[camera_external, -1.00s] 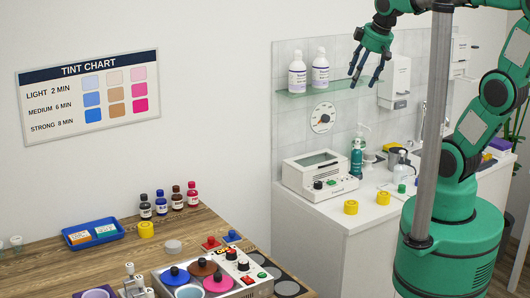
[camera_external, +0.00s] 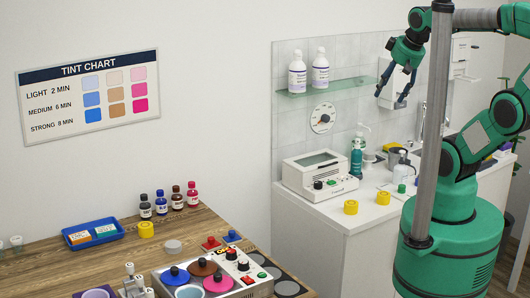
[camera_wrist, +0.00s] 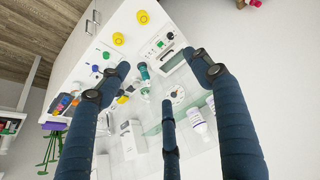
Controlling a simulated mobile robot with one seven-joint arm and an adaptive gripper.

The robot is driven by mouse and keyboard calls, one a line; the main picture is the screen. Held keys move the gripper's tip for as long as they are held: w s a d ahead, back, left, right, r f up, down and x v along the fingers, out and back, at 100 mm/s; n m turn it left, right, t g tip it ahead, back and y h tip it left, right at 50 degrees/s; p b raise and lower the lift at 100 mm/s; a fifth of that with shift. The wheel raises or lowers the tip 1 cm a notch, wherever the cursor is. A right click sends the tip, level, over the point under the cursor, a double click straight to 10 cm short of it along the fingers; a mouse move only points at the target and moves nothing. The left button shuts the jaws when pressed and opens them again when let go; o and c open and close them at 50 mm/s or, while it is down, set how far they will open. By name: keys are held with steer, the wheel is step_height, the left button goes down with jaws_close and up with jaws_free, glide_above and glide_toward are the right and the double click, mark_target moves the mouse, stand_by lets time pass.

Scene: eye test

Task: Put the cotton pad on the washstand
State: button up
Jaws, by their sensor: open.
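A flat pale grey disc (camera_external: 173,246), which looks like the cotton pad, lies on the wooden table (camera_external: 40,272). It is small, so I cannot be sure what it is. The washstand (camera_external: 318,226) is the white counter against the tiled wall at the right. My gripper (camera_external: 390,98) is open and empty, high above the washstand and well away from the disc. In the wrist view its dark blue fingers (camera_wrist: 158,90) are spread with nothing between them, and the washstand top (camera_wrist: 118,62) shows beyond them.
A white device (camera_external: 318,176), a green pump bottle (camera_external: 357,158) and yellow rings (camera_external: 351,207) stand on the washstand. A glass shelf (camera_external: 318,91) holds two bottles. The table carries a blue tray (camera_external: 92,234), small dark-capped bottles (camera_external: 161,203) and a pot warmer (camera_external: 222,275).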

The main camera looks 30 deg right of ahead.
stand_by(0.4)
steer(key=w+a+r+g+y, duration=0.1)
steer(key=w+a, duration=0.5)
steer(key=w, duration=0.2)
steer(key=w+a+r+g, duration=0.1)
steer(key=w+a+r, duration=0.1)
steer(key=w+a, duration=0.55)
steer(key=w+a+f+n+g+p, duration=0.1)
steer(key=w+a+f, duration=0.2)
steer(key=w+a, duration=0.4)
steer(key=w+a+f+n, duration=0.1)
steer(key=w+a+f, duration=0.4)
steer(key=a, duration=0.4)
steer(key=w+a+f+g, duration=0.1)
steer(key=w+a+f, duration=0.1)
steer(key=a+f, duration=0.6)
steer(key=w+a+f+g, duration=0.1)
steer(key=w+a+f, duration=0.15)
steer(key=a, duration=0.95)
steer(key=s+a+f, duration=0.2)
steer(key=a+f, duration=0.6)
steer(key=f, duration=0.1)
steer(key=s+a+f+h+p, duration=0.1)
steer(key=s+a+f, duration=0.2)
steer(key=a+f, duration=0.6)
steer(key=shift+s+a+n+g, duration=0.2)
steer(key=shift+s+n+g, duration=0.1)
steer(key=shift+n, duration=0.1)
